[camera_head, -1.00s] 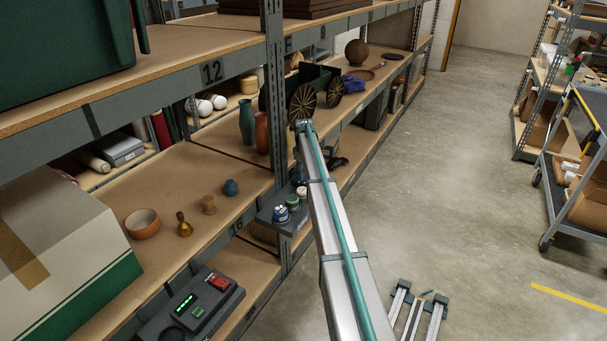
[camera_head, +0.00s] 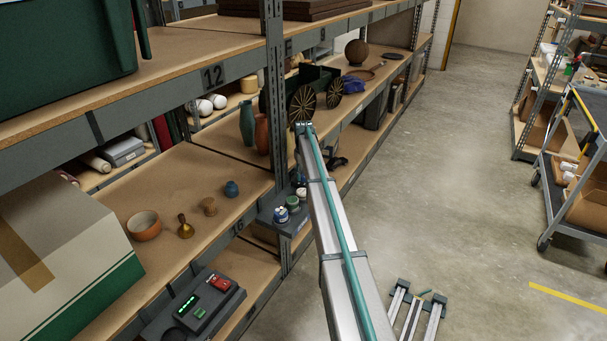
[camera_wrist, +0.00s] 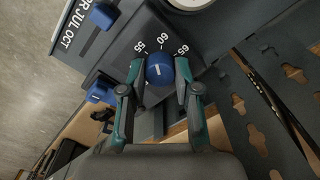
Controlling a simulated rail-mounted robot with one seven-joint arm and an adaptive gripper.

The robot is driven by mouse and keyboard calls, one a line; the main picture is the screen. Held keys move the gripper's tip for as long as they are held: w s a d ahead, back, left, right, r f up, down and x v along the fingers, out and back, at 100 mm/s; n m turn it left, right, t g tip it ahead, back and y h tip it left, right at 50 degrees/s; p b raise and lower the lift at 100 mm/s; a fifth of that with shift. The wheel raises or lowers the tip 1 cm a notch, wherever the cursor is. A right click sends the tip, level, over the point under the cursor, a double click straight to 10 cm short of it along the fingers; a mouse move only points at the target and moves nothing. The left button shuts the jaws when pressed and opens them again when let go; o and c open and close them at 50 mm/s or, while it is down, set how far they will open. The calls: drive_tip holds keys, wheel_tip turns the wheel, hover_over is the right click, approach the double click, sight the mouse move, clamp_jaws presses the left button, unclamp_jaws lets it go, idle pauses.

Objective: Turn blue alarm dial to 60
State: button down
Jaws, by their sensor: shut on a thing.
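The blue alarm dial (camera_wrist: 159,69) is a round knob with a short white line on its face, on a dark grey panel (camera_wrist: 125,45). White numbers 55, 60 and 65 curve around its upper side. The white line lies near the knob's middle; I cannot tell exactly which number it points to. My gripper (camera_wrist: 158,80) has one finger on each side of the dial, shut on it. Two other blue knobs, an upper one (camera_wrist: 103,15) and a lower one (camera_wrist: 100,91), sit to the left. In the head view, the dial and my gripper cannot be made out.
White lettering with JUL and OCT runs along the panel's left edge. A slotted grey upright (camera_wrist: 262,125) stands at right in the wrist view. In the head view, shelves hold a bowl (camera_head: 144,226), a brass bell (camera_head: 185,228) and a model cart (camera_head: 303,100).

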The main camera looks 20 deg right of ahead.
drive_tip(key=shift+m, duration=1.6)
drive_tip(key=c, duration=0.8)
unclamp_jaws()
wheel_tip(320, 180, up, 12)
